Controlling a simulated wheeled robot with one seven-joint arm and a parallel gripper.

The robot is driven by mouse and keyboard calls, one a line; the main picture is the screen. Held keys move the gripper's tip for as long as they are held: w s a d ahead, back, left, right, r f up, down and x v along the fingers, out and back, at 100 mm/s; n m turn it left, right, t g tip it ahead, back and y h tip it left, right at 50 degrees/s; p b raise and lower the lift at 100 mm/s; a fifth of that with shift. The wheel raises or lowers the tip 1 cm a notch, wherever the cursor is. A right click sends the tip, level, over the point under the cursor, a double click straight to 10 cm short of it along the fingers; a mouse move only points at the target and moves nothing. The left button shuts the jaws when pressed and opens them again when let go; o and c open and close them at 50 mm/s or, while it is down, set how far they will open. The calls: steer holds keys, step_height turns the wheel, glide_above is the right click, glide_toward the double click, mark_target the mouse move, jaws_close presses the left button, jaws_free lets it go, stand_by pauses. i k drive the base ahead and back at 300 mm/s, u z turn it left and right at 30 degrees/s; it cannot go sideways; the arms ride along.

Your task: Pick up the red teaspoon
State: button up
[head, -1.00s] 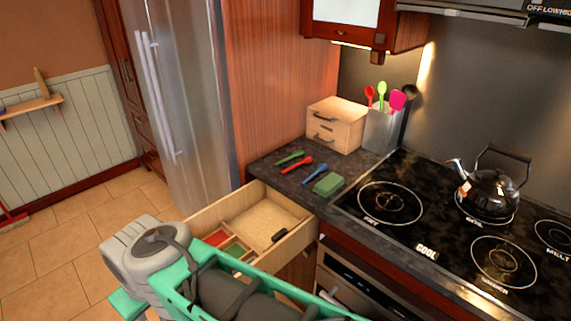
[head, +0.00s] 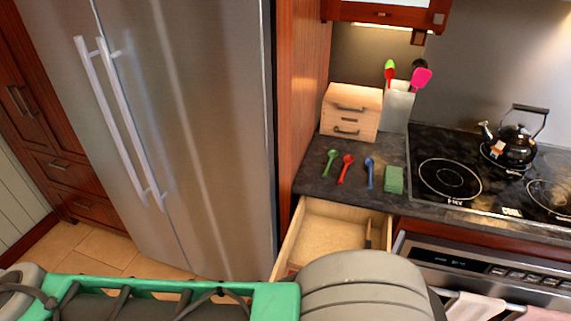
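The red teaspoon (head: 346,168) lies on the dark countertop (head: 312,181), between a green spoon (head: 329,163) on its left and a blue spoon (head: 370,173) on its right. The three lie apart, roughly side by side. My arm crosses the bottom of the head view, in front of the open drawer. My gripper is not visible, so I cannot see its fingers or whether it holds anything.
An open drawer (head: 291,239) juts out below the spoons, partly hidden by my arm. A green sponge-like block (head: 393,180), a small wooden drawer box (head: 351,110), a utensil holder (head: 397,106) and a stove with a kettle (head: 511,145) are nearby. A fridge (head: 190,120) stands left.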

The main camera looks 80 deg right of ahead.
mark_target(348, 159)
steer(key=i, duration=1.25)
steer(key=z, duration=3.65)
steer(key=i, duration=1)
